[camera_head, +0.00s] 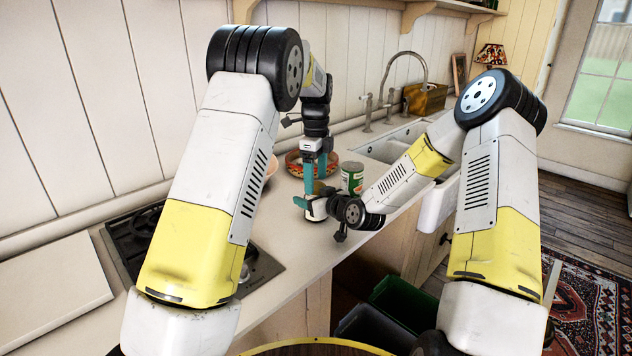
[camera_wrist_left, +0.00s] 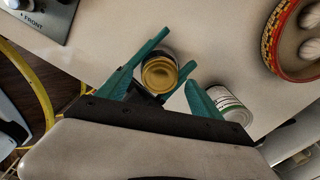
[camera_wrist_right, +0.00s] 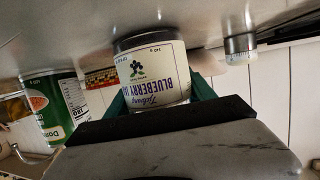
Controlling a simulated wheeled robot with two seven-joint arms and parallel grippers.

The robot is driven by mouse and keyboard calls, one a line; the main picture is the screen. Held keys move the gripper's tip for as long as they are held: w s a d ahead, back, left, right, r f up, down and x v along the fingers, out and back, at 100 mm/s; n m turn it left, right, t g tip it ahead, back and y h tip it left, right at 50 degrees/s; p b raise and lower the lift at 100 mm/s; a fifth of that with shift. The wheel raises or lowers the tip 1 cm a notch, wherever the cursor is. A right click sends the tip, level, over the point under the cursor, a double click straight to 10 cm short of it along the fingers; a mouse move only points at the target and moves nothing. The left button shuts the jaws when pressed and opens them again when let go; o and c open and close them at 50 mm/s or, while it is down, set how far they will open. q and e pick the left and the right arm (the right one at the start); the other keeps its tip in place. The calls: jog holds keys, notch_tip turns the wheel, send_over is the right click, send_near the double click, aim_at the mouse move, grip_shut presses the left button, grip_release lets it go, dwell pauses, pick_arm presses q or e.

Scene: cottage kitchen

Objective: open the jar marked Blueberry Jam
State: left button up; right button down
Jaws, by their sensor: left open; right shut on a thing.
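The jar marked Blueberry Jam (camera_wrist_right: 155,72) fills the middle of the right wrist view, its label upside down there. Its gold lid (camera_wrist_left: 160,74) shows from above in the left wrist view. My right gripper (camera_wrist_right: 158,92) is shut on the jar's body from the side, a finger on each side. My left gripper (camera_head: 316,180) points down over the jar, open. In the left wrist view its fingers stand apart on either side of the lid; whether they touch it I cannot tell. In the head view the jar is mostly hidden by the grippers.
A green-and-white can (camera_head: 352,179) stands close to the right of the grippers. A red patterned bowl (camera_wrist_left: 274,62) with pale round things sits behind. A stove (camera_head: 135,238) lies to the left, the sink (camera_head: 392,146) to the right. The counter's front edge is close.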

pick_arm(q)
jog(key=shift+r, duration=1.6)
pick_arm(e)
jog(key=shift+c, duration=1.3)
grip_release()
